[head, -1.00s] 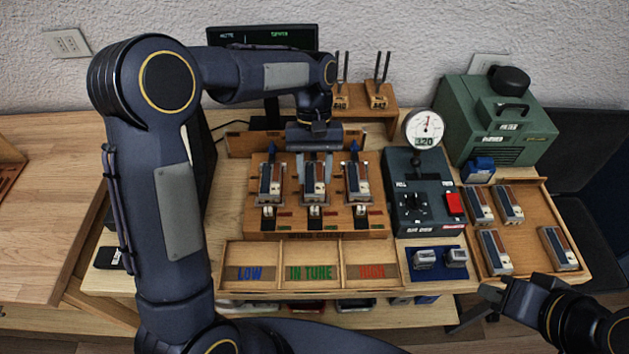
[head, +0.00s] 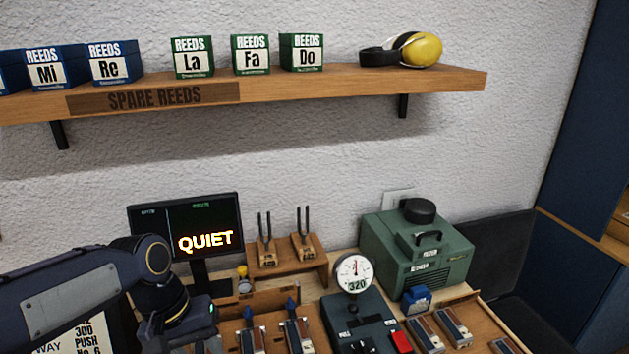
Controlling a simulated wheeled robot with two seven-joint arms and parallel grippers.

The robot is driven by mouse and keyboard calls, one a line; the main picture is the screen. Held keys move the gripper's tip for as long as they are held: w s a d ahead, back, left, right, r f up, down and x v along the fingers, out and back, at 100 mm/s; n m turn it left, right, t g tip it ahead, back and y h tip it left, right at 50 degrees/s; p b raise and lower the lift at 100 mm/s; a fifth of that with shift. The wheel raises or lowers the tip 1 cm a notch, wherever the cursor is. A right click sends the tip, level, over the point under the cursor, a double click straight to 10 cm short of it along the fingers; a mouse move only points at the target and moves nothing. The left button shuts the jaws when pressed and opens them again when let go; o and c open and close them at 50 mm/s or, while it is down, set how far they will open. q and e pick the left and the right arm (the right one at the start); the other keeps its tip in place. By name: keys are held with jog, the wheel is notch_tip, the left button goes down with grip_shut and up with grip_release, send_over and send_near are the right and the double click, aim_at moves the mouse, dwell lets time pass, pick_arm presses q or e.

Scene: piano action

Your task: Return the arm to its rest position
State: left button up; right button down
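My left arm comes in from the lower left, with my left gripper (head: 195,328) at the bottom edge over the reed stand (head: 275,300). Its fingertips are cut off or hidden, so its opening does not show. Two reed units with blue pointed tops, a left one (head: 250,338) and a right one (head: 298,332), show right of the gripper. The gripper covers the place to their left. My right gripper is out of view. The monitor (head: 190,225) reads QUIET in glowing letters.
A shelf (head: 300,88) with reed boxes (head: 250,55) and yellow earmuffs (head: 415,48) spans the wall. Tuning forks (head: 285,240), a round gauge (head: 354,273) marked 320, a green machine (head: 415,248) and a tray (head: 470,300) with more reed units stand to the right.

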pick_arm(q)
jog(key=s+a+m+t, duration=0.1)
jog(key=s+t, duration=0.5)
jog(key=s, duration=0.6)
jog(key=shift+s+a+f+h, duration=0.3)
jog(key=shift+a+f, duration=0.15)
dwell(2.4)
